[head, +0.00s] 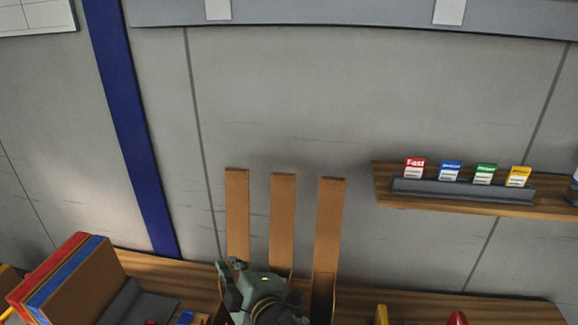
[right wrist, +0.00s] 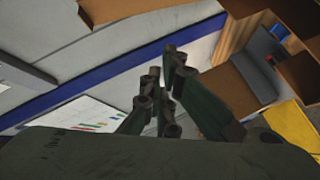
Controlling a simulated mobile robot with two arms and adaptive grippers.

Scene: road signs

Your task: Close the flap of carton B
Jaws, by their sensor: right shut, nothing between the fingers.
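Three tall brown cardboard flaps stand upright side by side in the head view: a left one (head: 237,205), a middle one (head: 283,215) and a right one (head: 328,230). The cartons under them are mostly hidden or below the picture. No letter shows, so I cannot tell which flap is carton B's. My right gripper (head: 232,268) is in front of the lower parts of the left and middle flaps, its fingers toward the left one; I cannot tell whether it touches. In the right wrist view its fingers (right wrist: 166,75) are together and empty. My left gripper is not in view.
Red, blue and brown upright boards (head: 65,280) stand at the lower left beside a dark grey tray (head: 140,302). A wooden wall shelf (head: 450,205) with several coloured cards is at the right. Yellow (head: 381,314) and red (head: 457,318) things show at the bottom edge.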

